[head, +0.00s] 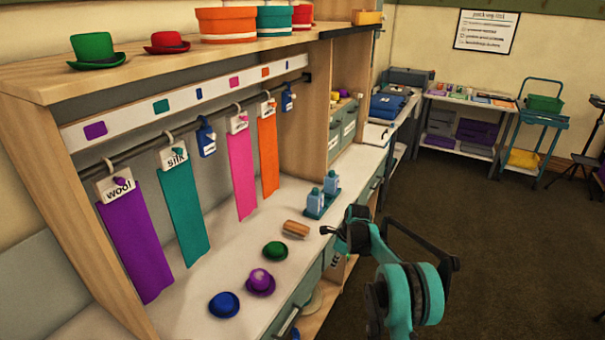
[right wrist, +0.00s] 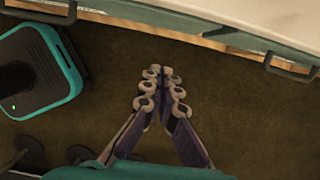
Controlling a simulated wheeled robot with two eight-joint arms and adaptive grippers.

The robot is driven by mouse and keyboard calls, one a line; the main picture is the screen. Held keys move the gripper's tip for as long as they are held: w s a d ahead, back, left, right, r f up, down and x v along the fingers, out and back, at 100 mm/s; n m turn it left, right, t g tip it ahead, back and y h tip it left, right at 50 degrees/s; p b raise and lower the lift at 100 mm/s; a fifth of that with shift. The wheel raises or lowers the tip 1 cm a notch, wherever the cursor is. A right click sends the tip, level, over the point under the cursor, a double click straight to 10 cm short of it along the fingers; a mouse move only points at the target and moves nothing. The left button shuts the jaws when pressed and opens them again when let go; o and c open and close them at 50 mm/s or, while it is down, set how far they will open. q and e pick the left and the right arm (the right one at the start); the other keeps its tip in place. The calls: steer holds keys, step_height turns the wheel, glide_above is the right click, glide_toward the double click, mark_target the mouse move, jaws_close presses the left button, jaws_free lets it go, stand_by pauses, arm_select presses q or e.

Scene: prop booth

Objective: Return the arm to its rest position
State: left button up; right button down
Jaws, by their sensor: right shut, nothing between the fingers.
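My right gripper (head: 326,230) is at the front edge of the white counter in the head view, beside the small brown roll. Its teal and black arm comes up from the bottom right. In the right wrist view the gripper (right wrist: 162,75) points over the brown floor, with its fingers together and nothing between them. My left gripper is not in the head view.
Coloured scarves hang from a rail (head: 140,148). Floor at right is open.

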steer(key=s+r+n+t+h, duration=0.1)
steer(key=s+r+n+t, duration=0.2)
steer(key=s+r+n, duration=1.25)
steer(key=s+r+n+t+h, duration=0.1)
steer(key=s+n, duration=0.8)
steer(key=s, duration=1.5)
step_height(320, 180, up, 2)
steer(key=shift+s+d+r+t, duration=0.1)
steer(key=shift+s+d+t, duration=0.15)
steer(key=shift+t, duration=0.55)
